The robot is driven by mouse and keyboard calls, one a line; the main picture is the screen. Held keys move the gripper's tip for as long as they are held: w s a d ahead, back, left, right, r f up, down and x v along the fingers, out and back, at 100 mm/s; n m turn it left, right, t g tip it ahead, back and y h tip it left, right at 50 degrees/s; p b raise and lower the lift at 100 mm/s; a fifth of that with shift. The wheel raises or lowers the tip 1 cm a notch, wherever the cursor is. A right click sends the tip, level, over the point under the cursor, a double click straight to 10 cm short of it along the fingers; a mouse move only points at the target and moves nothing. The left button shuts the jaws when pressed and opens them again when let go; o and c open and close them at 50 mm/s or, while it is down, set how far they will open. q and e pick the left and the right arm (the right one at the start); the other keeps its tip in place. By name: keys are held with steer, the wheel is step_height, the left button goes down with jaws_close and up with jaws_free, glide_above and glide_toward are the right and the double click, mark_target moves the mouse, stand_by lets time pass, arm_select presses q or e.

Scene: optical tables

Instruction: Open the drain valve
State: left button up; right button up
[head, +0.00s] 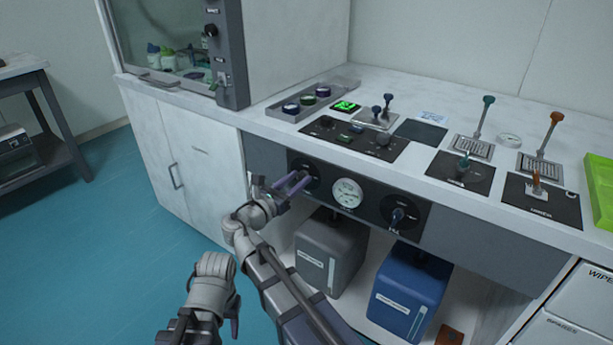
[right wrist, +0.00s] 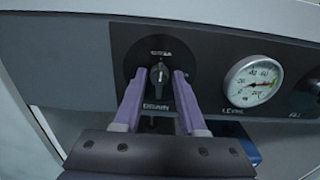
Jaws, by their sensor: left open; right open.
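The drain valve is a small black knob (right wrist: 158,74) on a round dark plate, with lettering above it and a label below that seems to read DRAIN. In the right wrist view its grip bar stands upright. My right gripper (right wrist: 162,78) is open, with its purple fingers on either side of the knob; I cannot tell whether they touch it. In the head view my right gripper (head: 296,182) reaches the left end of the dark front panel (head: 325,207) and partly covers the knob. My left gripper (head: 234,312) is open, low at the left, away from the panel.
A white dial gauge (head: 347,193) sits right of the valve, then a second dark knob (head: 397,214). A grey container (head: 331,255) and a blue container (head: 408,293) stand below. Levers and controls stand on the bench top (head: 420,85). The floor at left is clear.

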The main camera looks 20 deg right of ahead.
steer(key=shift+c, duration=0.3)
jaws_close()
stand_by(0.3)
